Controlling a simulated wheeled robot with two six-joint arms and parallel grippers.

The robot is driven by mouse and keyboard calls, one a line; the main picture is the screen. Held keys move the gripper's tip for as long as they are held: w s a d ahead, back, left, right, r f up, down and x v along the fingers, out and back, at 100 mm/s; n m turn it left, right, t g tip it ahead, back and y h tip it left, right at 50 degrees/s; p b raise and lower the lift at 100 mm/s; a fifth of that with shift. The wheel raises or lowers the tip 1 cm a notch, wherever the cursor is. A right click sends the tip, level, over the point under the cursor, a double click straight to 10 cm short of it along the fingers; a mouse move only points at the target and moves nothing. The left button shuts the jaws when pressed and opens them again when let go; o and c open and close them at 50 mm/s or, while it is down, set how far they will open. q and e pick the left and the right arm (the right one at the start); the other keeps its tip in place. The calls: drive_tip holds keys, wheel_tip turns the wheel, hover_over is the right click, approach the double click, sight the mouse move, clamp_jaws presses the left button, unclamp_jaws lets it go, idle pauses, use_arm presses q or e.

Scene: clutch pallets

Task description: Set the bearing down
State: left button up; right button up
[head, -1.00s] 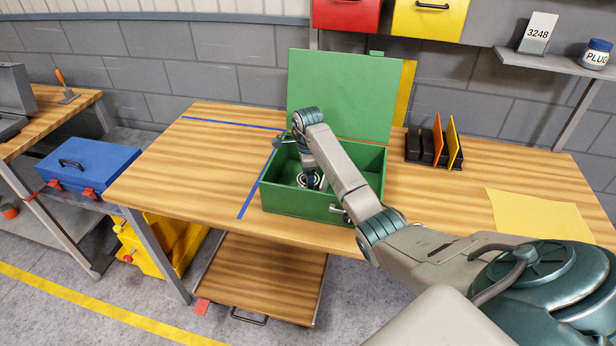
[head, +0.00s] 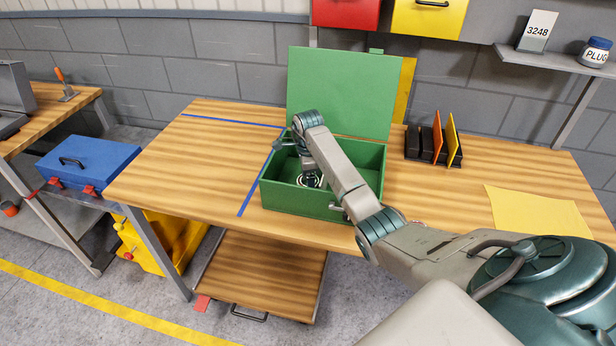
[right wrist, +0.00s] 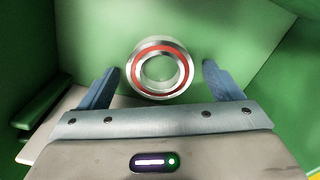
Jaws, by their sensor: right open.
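The bearing (right wrist: 136,72), a silver ring with a red band, lies inside the green box in the right wrist view. In the head view the bearing (head: 312,181) shows partly behind my right gripper (head: 308,170). In the wrist view my right gripper (right wrist: 160,70) is open, its two blue-grey fingers apart on either side of the bearing with gaps showing between. The green box (head: 300,202) stands on the workbench with its lid (head: 340,90) raised at the back. My left gripper is in no view.
The workbench (head: 200,165) has free room left of the box, marked with blue tape (head: 250,195). A dark rack (head: 425,145) with orange dividers and a yellow sheet (head: 537,211) lie to the right. A blue toolbox (head: 90,165) stands at the left.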

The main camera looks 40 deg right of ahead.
wheel_tip(320, 180, up, 12)
drive_tip(key=p, duration=0.1)
drive_tip(key=shift+r, duration=0.1)
idle(0.5)
